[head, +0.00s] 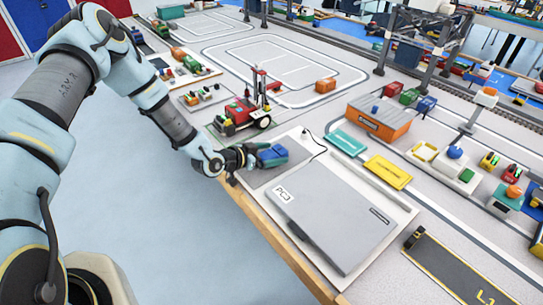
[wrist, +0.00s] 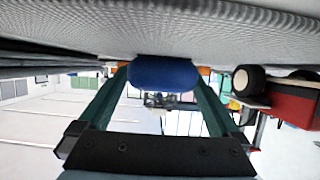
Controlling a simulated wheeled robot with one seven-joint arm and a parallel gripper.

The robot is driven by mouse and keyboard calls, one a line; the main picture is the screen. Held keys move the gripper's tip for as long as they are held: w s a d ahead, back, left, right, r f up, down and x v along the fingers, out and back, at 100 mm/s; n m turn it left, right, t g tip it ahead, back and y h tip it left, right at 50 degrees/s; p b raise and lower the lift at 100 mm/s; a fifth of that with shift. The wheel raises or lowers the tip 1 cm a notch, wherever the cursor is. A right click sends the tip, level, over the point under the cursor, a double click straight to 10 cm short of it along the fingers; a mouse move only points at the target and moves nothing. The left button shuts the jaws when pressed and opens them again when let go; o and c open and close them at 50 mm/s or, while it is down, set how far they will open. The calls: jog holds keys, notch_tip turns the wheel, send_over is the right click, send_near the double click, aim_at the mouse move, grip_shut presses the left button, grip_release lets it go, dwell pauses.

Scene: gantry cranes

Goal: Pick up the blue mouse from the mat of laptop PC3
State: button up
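The laptop PC3 (head: 322,215) is closed and grey on a pale board. Its grey mat (head: 258,178) lies on the board's far left side. The blue mouse (head: 273,156) is at the mat; I cannot tell whether it rests on it or sits just clear. My gripper (head: 262,153) comes in low from the left, at the mouse. In the wrist view the mouse (wrist: 165,73) lies between the two teal fingertips of my gripper (wrist: 163,85), with no clear gap at either side. Whether the fingers press on it cannot be told.
A red wheeled crane model (head: 243,113) stands just behind my gripper; it also shows in the wrist view (wrist: 290,100). A teal tray (head: 346,142), a yellow tray (head: 388,172) and an orange box with a grey top (head: 378,118) lie right of the mat.

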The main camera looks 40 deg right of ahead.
jog(key=c, duration=1.3)
jog(key=shift+o, duration=0.2)
jog(key=shift+r, duration=0.1)
